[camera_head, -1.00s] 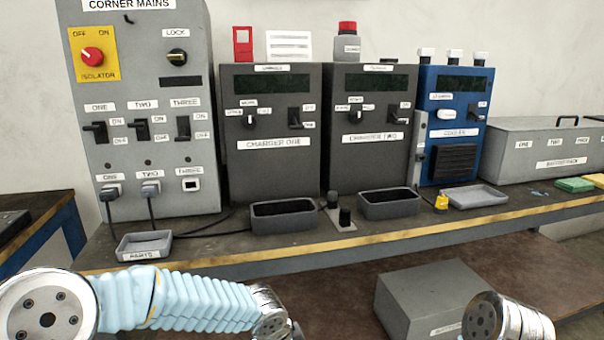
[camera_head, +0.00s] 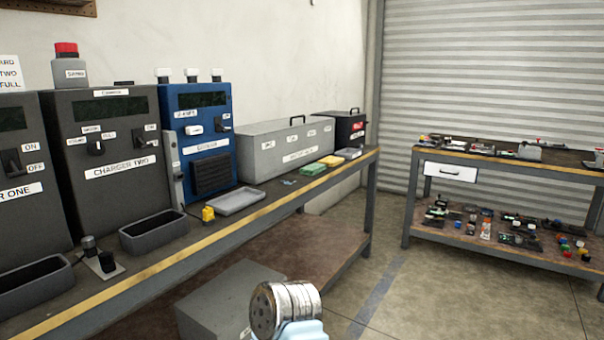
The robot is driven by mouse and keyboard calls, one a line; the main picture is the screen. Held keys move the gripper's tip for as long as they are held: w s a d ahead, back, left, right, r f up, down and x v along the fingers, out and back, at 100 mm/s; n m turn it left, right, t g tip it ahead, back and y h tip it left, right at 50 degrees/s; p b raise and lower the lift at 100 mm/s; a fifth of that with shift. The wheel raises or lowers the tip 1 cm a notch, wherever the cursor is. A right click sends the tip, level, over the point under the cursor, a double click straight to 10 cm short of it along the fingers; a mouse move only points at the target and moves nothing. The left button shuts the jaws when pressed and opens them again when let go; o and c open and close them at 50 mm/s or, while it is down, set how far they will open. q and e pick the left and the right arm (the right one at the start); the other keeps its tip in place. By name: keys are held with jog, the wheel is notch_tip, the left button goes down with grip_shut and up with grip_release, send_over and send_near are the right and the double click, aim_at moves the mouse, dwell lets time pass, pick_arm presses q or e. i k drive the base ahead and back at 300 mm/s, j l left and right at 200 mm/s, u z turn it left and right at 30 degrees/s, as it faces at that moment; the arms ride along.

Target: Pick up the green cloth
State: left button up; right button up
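A green cloth (camera_head: 313,169) lies folded flat on the bench, in front of the long grey box and left of a yellow cloth (camera_head: 331,160). It is near the bench's right end and nothing covers it. Neither gripper is in view. Only a silver and light-blue joint of one of my arms shows at the bottom middle, below the bench and well short of the cloth.
The bench (camera_head: 240,224) has a yellow front edge. A grey tray (camera_head: 240,201), a small yellow object (camera_head: 208,215) and a dark bin (camera_head: 153,232) stand left of the cloth. A grey box (camera_head: 225,300) is under the bench. Open floor lies between it and a cluttered second table (camera_head: 500,166).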

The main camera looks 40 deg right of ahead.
aim_at(315, 168)
jog(key=z, duration=1.5)
jog(key=i+l+u, duration=0.2)
jog(key=u, duration=0.25)
jog(key=i+l+u, duration=0.2)
jog(key=u, duration=0.3)
jog(key=i+l+u, duration=0.1)
jog(key=l, duration=0.35)
jog(key=i+l+u, duration=0.1)
jog(key=l, duration=0.4)
jog(key=i+l+u, duration=0.1)
jog(key=i+l, duration=0.15)
jog(key=l, duration=0.25)
jog(key=i+l+u, duration=0.1)
jog(key=l, duration=0.4)
jog(key=i+l+u, duration=0.1)
jog(key=l, duration=0.4)
